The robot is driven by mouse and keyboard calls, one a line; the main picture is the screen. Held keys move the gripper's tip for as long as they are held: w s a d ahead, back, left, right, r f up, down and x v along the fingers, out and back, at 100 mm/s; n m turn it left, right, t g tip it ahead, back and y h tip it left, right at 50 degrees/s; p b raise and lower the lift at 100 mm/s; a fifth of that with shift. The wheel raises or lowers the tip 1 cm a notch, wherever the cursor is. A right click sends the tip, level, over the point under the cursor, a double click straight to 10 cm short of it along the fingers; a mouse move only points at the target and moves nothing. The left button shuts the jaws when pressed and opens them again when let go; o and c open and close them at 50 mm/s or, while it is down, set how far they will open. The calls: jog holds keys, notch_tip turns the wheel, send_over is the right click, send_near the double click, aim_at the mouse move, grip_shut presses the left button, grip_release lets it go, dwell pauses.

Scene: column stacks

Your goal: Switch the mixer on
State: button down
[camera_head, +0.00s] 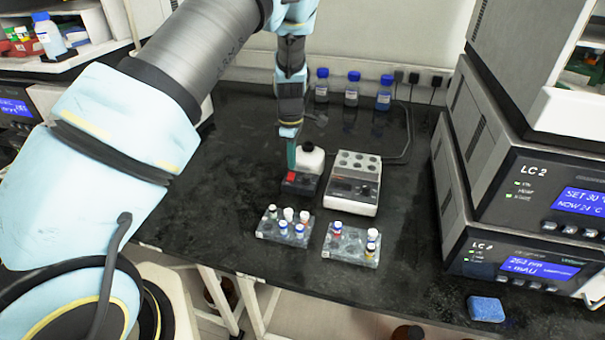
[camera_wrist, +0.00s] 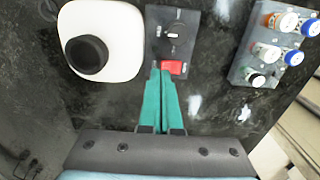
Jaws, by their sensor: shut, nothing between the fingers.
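The mixer has a white rounded body (camera_head: 310,160) with a black cup on top, and a dark front panel (camera_head: 299,188). In the wrist view its white body (camera_wrist: 122,42) is at upper left. The panel carries a black knob (camera_wrist: 175,38) and a red switch (camera_wrist: 173,67), which also shows in the head view (camera_head: 291,177). My gripper (camera_head: 291,166) points down over the panel with its teal fingers shut and empty. In the wrist view the fingertips (camera_wrist: 161,72) are at the lower left edge of the red switch. I cannot tell whether they touch it.
A white block device (camera_head: 358,178) with wells stands right of the mixer. Two vial racks (camera_head: 270,231) (camera_head: 340,251) are in front. Blue-capped bottles (camera_head: 351,90) stand at the back. Stacked LC 2 units (camera_head: 510,225) and a blue sponge (camera_head: 486,309) are at right. Bare black bench lies left of the mixer.

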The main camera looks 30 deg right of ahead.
jog(key=shift+f+b, duration=0.6)
jog(key=shift+f, duration=0.5)
dwell(0.6)
jog(key=shift+r, duration=0.15)
jog(key=shift+r+p, duration=1.85)
jog(key=shift+r, duration=0.6)
jog(key=w+a+r+m, duration=0.2)
jog(key=a+r, duration=0.5)
jog(key=a, duration=0.5)
jog(key=s+a+r+m, duration=0.3)
jog(key=s+a, duration=0.1)
jog(key=a, duration=0.4)
jog(key=s+a+r+m+t, duration=0.1)
jog(key=s+a+r, duration=0.3)
jog(key=a, duration=0.4)
jog(key=s+a+r+m, duration=0.3)
jog(key=s+a+m, duration=0.1)
jog(key=a, duration=0.4)
jog(key=shift+s+a+r+m+t+b, duration=0.25)
jog(key=shift+s+a+m+t+b, duration=0.1)
jog(key=shift+s, duration=0.15)
